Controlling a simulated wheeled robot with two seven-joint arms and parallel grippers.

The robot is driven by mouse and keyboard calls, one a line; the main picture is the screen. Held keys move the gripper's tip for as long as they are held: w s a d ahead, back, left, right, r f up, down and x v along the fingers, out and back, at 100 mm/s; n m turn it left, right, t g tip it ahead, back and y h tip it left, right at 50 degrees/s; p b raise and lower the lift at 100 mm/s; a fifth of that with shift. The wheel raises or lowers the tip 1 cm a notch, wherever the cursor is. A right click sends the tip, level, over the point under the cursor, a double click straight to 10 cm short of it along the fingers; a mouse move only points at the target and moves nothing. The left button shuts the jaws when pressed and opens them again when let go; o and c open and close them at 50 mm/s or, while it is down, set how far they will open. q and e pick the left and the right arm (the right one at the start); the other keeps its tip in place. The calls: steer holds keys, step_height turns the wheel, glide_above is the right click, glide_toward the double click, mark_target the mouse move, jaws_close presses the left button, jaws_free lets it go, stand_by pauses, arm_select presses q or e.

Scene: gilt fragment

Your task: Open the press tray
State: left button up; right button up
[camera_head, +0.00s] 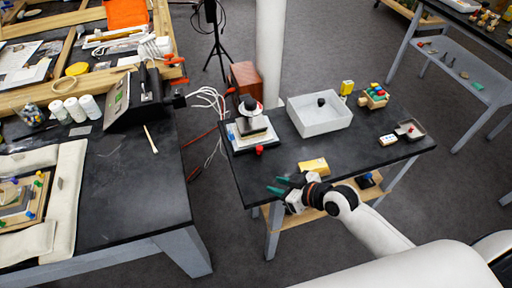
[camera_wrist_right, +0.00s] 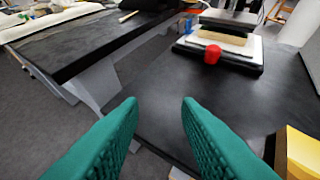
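The press (camera_head: 247,127) stands at the left of the small black table, a stack of flat plates with a dark top block and a rounded black and white top. A red knob (camera_head: 259,150) sits at its front edge; it also shows in the right wrist view (camera_wrist_right: 211,54). Which layer is the tray is hard to tell, and none visibly sticks out. My right gripper (camera_head: 274,184) is in front of the press near the table's front edge. Its green fingers (camera_wrist_right: 160,105) are apart and empty, clear of the knob. My left gripper is not in view.
A yellow block (camera_head: 313,166) lies just right of my right gripper. A white open bin (camera_head: 319,117) stands behind it. Small trays and coloured pieces are at the table's right. A gap separates this table from the larger workbench (camera_head: 130,200) at left.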

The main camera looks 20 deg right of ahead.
mark_target(262, 149)
steer(key=w+d+t, duration=0.1)
steer(key=w+d+r, duration=0.1)
steer(key=w+d, duration=0.1)
steer(key=w+d+t, duration=0.1)
steer(key=w+d, duration=0.1)
steer(key=shift+w+r+m+t, duration=0.2)
steer(key=shift+r+m+t, duration=0.1)
steer(key=shift+r, duration=0.1)
steer(key=shift+w, duration=0.35)
steer(key=x, duration=1.1)
steer(key=shift+w+a+f, duration=0.1)
steer(key=shift+w+a, duration=0.05)
steer(key=shift+w, duration=0.05)
steer(key=shift+c, duration=0.4)
jaws_close()
